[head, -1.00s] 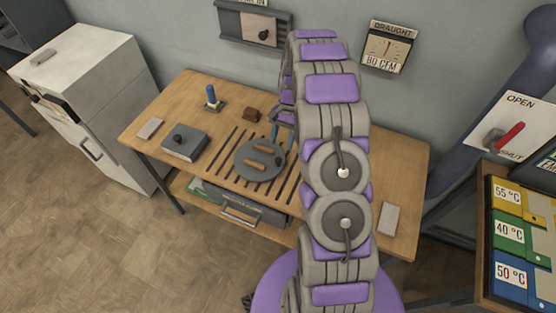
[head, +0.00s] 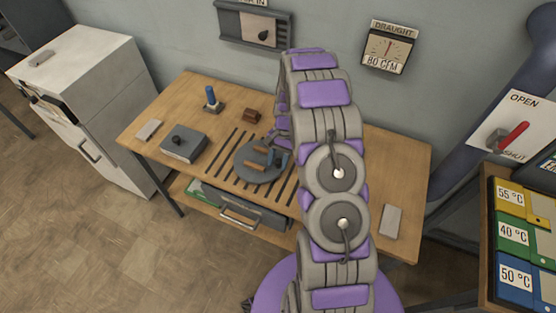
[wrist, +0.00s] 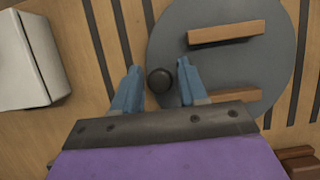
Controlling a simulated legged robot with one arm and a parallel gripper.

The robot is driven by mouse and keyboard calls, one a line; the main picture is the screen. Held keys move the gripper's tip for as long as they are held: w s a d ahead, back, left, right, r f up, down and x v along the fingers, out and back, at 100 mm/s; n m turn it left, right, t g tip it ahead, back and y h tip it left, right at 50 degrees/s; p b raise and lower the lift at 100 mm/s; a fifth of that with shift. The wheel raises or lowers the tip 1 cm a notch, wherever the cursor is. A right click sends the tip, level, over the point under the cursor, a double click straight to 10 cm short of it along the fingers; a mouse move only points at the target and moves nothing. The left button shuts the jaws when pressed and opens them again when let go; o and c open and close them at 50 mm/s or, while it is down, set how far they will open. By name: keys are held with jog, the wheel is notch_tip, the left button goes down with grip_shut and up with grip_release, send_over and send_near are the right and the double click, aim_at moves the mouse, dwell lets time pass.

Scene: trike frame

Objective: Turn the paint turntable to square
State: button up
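The paint turntable is a round grey disc (head: 256,171) on the slatted part of the wooden bench. It also shows in the wrist view (wrist: 225,70), with two wooden bars (wrist: 226,32) lying parallel across it and a dark round knob (wrist: 160,80) near its edge. My gripper (wrist: 158,84) is open, with its two blue fingers on either side of the knob and a gap on each side.
A grey box with a dark knob (head: 184,145) stands left of the disc. A blue-handled tool (head: 211,99) and a brown block (head: 252,115) are behind. A pale block (head: 391,221) lies at the right. A drawer (head: 240,214) hangs below the bench.

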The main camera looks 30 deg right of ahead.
grip_shut()
dwell(0.5)
